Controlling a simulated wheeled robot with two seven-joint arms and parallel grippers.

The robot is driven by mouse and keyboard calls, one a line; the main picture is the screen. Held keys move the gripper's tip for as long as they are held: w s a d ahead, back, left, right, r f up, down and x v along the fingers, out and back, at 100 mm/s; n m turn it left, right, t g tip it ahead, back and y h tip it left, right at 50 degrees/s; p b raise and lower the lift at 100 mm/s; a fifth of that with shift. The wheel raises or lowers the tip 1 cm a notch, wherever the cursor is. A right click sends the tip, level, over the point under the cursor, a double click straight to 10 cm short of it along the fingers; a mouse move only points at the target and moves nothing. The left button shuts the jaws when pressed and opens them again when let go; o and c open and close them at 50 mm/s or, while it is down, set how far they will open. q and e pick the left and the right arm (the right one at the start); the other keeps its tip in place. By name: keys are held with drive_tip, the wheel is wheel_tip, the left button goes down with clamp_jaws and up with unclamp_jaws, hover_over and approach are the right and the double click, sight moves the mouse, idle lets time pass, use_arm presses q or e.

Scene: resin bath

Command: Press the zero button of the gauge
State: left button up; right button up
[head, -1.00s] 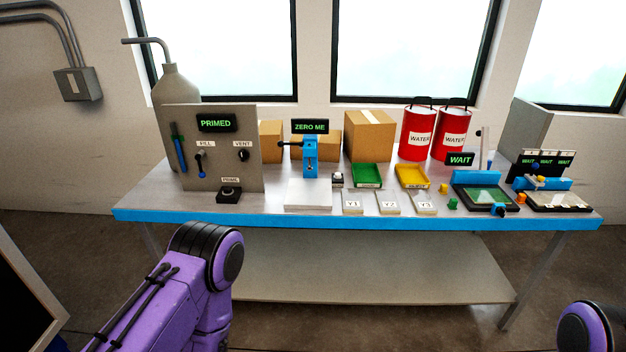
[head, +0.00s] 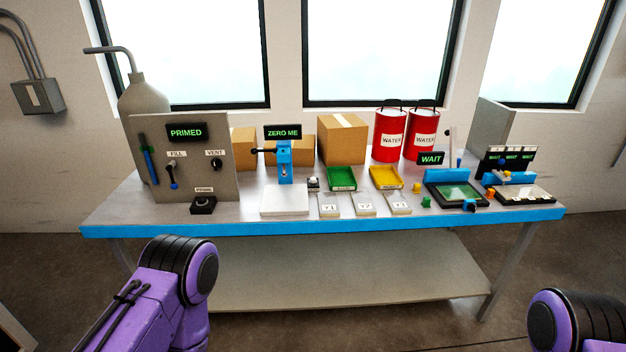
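The gauge (head: 285,160) is a blue stand with a black dial part, behind a white plate (head: 285,200) on the table. Its black display (head: 283,132) reads ZERO ME in green. A small box with a dark base and pale top (head: 313,184) sits just right of the gauge; I cannot tell for sure that it is the zero button. My purple left arm shows at the lower left and my purple right arm at the lower right. Both grippers are out of the picture, and neither arm reaches over the table.
The table (head: 330,226) has a blue front edge. A grey panel (head: 222,180) reading PRIMED stands left of the gauge. Green (head: 342,178) and yellow (head: 386,177) trays, labelled pale blocks (head: 364,205) and a WAIT station (head: 457,193) lie to the right. Cardboard boxes (head: 342,138) and red WATER cans (head: 389,133) stand behind.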

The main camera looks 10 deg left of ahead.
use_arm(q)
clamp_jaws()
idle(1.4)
